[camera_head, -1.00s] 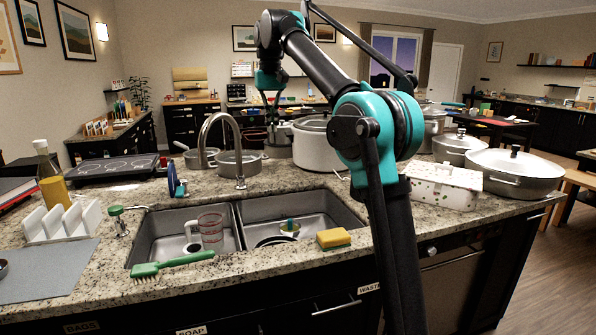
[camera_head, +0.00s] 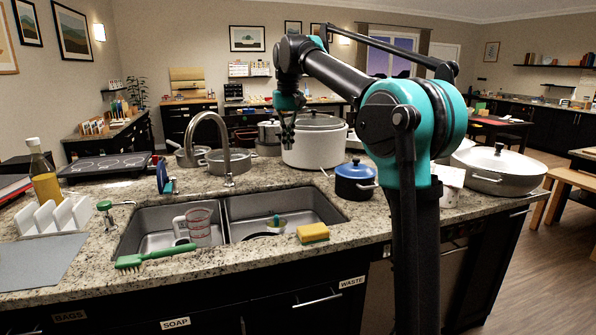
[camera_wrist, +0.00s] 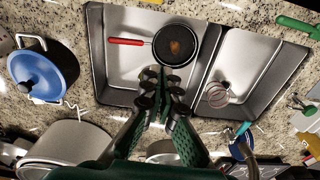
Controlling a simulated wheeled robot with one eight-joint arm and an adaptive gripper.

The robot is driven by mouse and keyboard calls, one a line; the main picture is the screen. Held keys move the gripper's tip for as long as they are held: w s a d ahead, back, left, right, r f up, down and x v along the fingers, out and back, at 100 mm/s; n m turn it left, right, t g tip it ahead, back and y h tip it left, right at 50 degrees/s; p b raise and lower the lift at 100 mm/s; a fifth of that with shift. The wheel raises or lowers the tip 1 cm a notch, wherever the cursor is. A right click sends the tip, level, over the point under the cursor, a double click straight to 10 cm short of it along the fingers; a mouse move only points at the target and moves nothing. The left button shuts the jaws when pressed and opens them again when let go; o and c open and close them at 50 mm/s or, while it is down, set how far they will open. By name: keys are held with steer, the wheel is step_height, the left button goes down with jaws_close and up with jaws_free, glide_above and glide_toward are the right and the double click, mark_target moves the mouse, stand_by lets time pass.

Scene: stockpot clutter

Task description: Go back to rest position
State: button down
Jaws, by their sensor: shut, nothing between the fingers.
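My gripper (camera_head: 287,135) hangs from my raised, folded arm in the head view. It is over the counter just left of the white slow cooker (camera_head: 316,147), and that view does not show whether they touch. In the wrist view my gripper (camera_wrist: 163,76) points down towards the sink, with its fingertips together and nothing held between them. A small dark pan with a red handle (camera_wrist: 175,45) lies in the sink below the fingertips.
The double sink (camera_head: 226,222) holds a measuring cup (camera_head: 199,227). A faucet (camera_head: 228,150), a blue-lidded pot (camera_head: 355,182), a yellow sponge (camera_head: 313,232) and a green brush (camera_head: 155,256) are around it. A large lidded pan (camera_head: 499,168) stands at the right.

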steer(key=s+d+f+m+t, duration=0.1)
steer(key=s+d+f, duration=0.3)
steer(key=d+f, duration=0.45)
steer(key=s+d+f+m+t, duration=0.1)
steer(key=s+d+f, duration=0.4)
steer(key=f, duration=0.6)
steer(key=s+d+f, duration=0.4)
steer(key=s+f, duration=0.6)
steer(key=s+d+f+m+t, duration=0.1)
steer(key=s+d+f, duration=0.3)
steer(key=s+f, duration=0.5)
steer(key=shift+s+d+f+t, duration=0.3)
steer(key=shift+s+d+f, duration=0.1)
steer(key=shift+s, duration=0.55)
